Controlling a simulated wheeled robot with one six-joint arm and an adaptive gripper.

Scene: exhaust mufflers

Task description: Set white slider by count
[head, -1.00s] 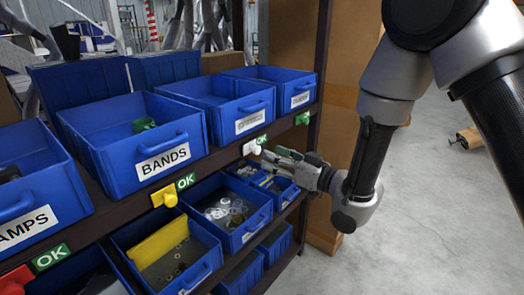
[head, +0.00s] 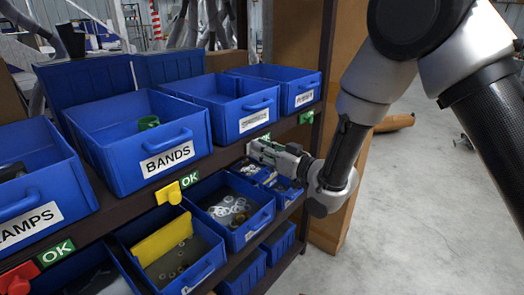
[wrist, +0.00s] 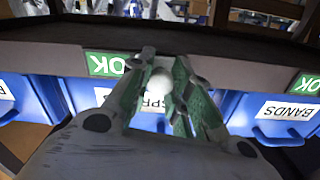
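The white slider (wrist: 160,82) shows as a rounded white knob in the wrist view, between my gripper's fingers at the shelf edge. In the head view my gripper (head: 252,150) reaches the shelf edge below the third bin (head: 222,108) and hides the slider. Its green-padded fingers (wrist: 164,70) lie on both sides of the knob and look closed on it. A green OK plate (wrist: 105,64) is beside the slider in the wrist view. The third bin's label is too small to read in the head view; part of it reads "SPR" upside down in the wrist view.
A yellow slider (head: 168,192) sits on the same rail below the BANDS bin (head: 168,160), and a red slider (head: 20,277) at the far left. A green slider (head: 306,117) is at the right. Lower bins (head: 236,213) hold small parts. The floor at right is mostly clear.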

